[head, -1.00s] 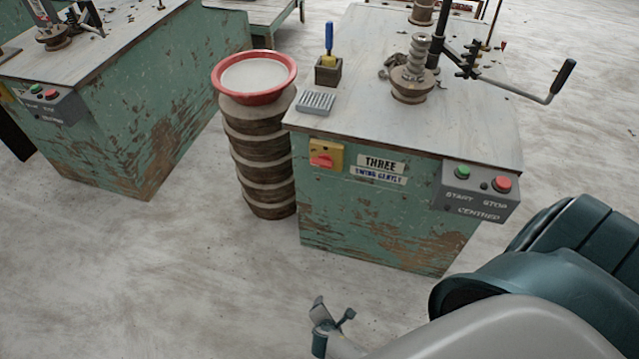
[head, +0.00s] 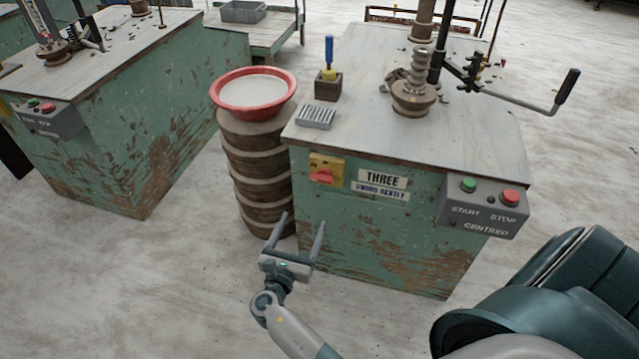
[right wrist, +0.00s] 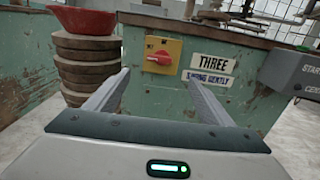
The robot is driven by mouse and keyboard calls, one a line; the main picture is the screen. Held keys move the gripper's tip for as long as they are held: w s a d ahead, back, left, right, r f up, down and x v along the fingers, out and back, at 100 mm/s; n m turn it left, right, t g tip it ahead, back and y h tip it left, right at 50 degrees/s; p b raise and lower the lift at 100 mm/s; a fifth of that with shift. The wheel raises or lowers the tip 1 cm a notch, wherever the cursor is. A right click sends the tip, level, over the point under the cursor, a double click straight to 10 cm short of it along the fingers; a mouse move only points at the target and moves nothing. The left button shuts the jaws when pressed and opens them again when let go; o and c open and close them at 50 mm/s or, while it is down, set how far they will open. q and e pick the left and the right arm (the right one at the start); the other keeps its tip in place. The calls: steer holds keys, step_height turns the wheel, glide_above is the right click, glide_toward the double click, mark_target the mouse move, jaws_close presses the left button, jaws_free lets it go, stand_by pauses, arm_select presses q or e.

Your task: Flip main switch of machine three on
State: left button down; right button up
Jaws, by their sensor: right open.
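The main switch is a red rotary handle (head: 322,175) on a yellow plate (head: 327,161), on the front of the green machine labelled THREE (head: 382,180). The handle lies roughly level. In the right wrist view the red handle (right wrist: 159,58) and yellow plate (right wrist: 172,46) show ahead, between and beyond my fingertips. My right gripper (head: 302,217) is open and empty, below and a little left of the switch, apart from the machine; its fingers (right wrist: 158,82) point at the machine front. My left gripper is not in view.
A grey START/STOP box (head: 484,206) sits at the machine's front right. A red basin (head: 253,107) of pale liquid stands on stacked round slabs (head: 255,150), close left of the switch. Another green machine (head: 140,150) stands further left. The floor in front is clear.

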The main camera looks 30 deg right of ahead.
steer(key=shift+w+d, duration=0.1)
steer(key=b, duration=0.4)
glide_toward(321, 181)
steer(key=x, duration=0.7)
steer(key=shift+w+d, duration=0.2)
steer(key=shift+w, duration=0.1)
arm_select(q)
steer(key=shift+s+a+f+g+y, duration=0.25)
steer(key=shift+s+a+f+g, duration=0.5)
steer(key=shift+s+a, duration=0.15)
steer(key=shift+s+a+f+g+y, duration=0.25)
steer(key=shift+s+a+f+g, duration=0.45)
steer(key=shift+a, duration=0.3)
arm_select(e)
steer(key=shift+w+d, duration=0.4)
steer(key=shift+d, duration=0.15)
steer(key=shift+r, duration=0.1)
steer(key=c, duration=1)
